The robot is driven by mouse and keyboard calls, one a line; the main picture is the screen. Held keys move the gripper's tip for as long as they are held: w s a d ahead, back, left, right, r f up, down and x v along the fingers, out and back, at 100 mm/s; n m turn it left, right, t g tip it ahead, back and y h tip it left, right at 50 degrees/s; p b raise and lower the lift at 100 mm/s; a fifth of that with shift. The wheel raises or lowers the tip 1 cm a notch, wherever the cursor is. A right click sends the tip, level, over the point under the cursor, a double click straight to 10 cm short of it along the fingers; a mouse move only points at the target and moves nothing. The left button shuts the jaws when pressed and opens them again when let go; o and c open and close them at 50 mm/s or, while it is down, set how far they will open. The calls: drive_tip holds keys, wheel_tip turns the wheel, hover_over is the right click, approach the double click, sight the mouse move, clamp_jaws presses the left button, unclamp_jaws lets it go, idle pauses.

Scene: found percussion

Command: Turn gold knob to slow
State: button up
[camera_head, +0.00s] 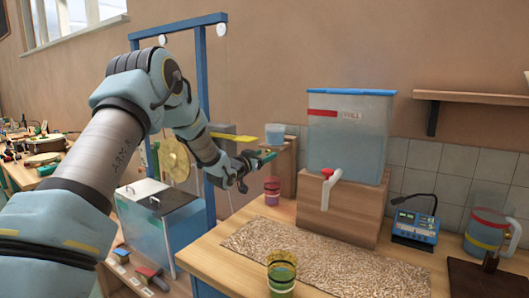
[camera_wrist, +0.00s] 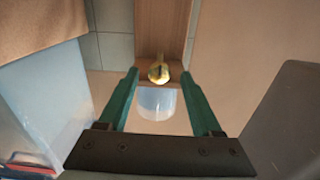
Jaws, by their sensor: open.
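The gold knob (camera_wrist: 158,72) shows in the wrist view, small and round, on the face of a wooden block (camera_wrist: 162,25). My gripper (camera_wrist: 160,74) is open, and in this view its two green fingers stand on either side of the knob with gaps at both sides. I cannot tell how deep the knob lies between them. In the head view my gripper (camera_head: 264,156) is in front of the wooden stand (camera_head: 287,168), and the knob cannot be made out there. No slow marking is legible.
A translucent cup (camera_head: 275,134) sits on the stand and shows beyond the knob in the wrist view (camera_wrist: 158,103). A large water tank (camera_head: 348,140) with a red-handled tap stands close to the right. A blue post (camera_head: 204,90) is to the left.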

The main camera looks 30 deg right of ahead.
drive_tip(key=shift+w+d, duration=0.1)
drive_tip(key=shift+d, duration=0.15)
clamp_jaws()
idle(0.4)
